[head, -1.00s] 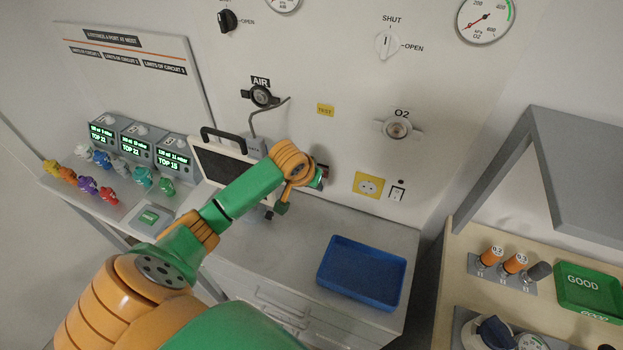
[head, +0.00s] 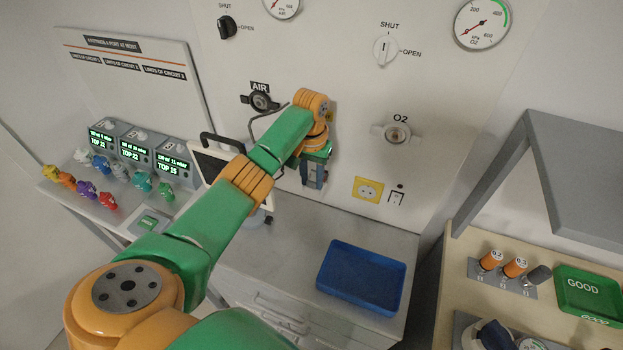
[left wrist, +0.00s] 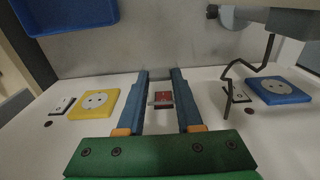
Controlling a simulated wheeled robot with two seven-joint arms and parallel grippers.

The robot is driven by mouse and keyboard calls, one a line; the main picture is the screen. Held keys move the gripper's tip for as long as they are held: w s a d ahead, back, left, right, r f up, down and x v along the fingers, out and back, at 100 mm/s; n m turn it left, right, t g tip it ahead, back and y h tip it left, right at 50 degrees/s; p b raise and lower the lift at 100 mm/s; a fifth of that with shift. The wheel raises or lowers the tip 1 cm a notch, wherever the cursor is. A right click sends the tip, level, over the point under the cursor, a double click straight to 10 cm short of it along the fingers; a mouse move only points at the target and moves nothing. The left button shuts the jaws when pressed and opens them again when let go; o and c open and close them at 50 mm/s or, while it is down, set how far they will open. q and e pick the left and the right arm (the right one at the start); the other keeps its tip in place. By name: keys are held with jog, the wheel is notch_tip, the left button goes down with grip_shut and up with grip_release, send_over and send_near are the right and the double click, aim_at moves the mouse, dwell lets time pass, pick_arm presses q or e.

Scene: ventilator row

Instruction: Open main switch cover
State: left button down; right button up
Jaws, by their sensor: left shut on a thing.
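The main switch (left wrist: 162,97) shows in the left wrist view as a small red block with pale edges on the white wall panel, between the fingers of my left gripper (left wrist: 161,76). Its cover is hard to make out at this size; the fingers are closed in on it from both sides. In the head view my left gripper (head: 314,180) points down in front of the panel, left of the yellow socket, and my own wrist hides the switch. My right gripper is in neither view.
A yellow socket (head: 368,189) and a small white switch (head: 396,196) sit to the right on the panel. A blue tray (head: 361,278) lies on the grey worktop (head: 300,220).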

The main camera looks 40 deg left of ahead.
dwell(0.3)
pick_arm(q)
jog(key=c, duration=0.8)
grip_release()
jog(key=shift+c, duration=0.2)
jog(key=shift+o, duration=1.4)
jog(key=shift+w+f, duration=0.1)
jog(key=shift+w, duration=0.05)
notch_tip(320, 180, up, 7)
jog(key=shift+f+b, duration=0.2)
jog(key=shift+b, duration=0.85)
jog(key=shift+r, duration=0.3)
